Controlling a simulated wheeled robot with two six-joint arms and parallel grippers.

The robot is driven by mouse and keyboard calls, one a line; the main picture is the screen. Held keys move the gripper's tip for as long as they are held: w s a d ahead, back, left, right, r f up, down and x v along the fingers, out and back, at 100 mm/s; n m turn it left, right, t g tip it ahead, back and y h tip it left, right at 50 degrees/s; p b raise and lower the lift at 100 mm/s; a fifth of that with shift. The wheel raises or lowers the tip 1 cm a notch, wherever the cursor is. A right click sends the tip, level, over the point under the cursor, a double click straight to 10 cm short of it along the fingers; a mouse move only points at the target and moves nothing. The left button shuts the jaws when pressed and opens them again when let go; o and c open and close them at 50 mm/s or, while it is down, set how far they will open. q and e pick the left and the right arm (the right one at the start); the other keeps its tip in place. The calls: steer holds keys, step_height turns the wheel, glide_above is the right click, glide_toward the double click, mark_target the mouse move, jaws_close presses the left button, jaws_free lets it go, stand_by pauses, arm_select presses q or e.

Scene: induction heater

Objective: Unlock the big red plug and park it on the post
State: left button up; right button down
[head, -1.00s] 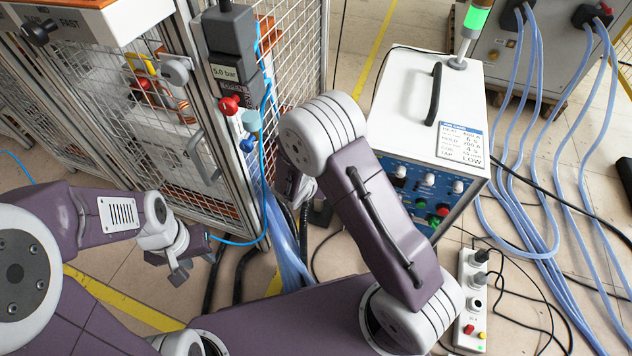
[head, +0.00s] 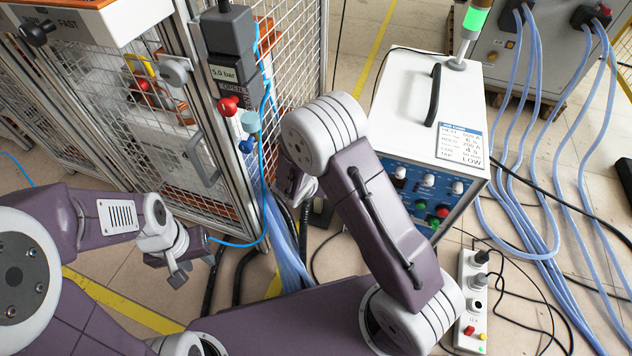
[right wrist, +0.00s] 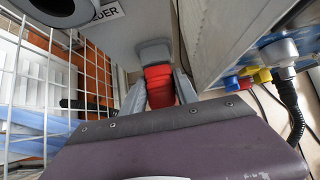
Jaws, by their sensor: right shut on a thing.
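The big red plug (right wrist: 160,88) shows in the right wrist view, directly below a grey socket housing (right wrist: 154,52). My right gripper (right wrist: 160,96) is shut on the red plug, with one grey finger on each side of it. The plug's upper end meets the grey housing; I cannot tell whether its lock is turned. In the head view my right arm hides the plug and the right gripper's fingertips. My left gripper (head: 178,276) hangs empty at the lower left, away from the plug; its finger gap is too small to judge. I cannot make out the parking post.
A mesh cage (head: 290,60) with a regulator (head: 232,55) stands left of my right arm. The white heater unit (head: 430,100) with blue panel stands to the right. A power strip (head: 472,305), blue hoses (head: 525,200) and black cables lie on the floor.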

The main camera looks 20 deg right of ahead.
steer(key=shift+w+d+r, duration=0.25)
steer(key=shift+w+d, duration=0.05)
steer(key=shift+w, duration=0.25)
steer(key=c, duration=0.9)
jaws_free()
steer(key=shift+o, duration=0.2)
steer(key=shift+r, duration=0.1)
steer(key=p+v, duration=0.5)
steer(key=v, duration=0.3)
steer(key=shift+a, duration=0.2)
steer(key=shift+s+a+r+p, duration=0.1)
steer(key=shift+s+a+p, duration=0.25)
steer(key=shift+s, duration=0.2)
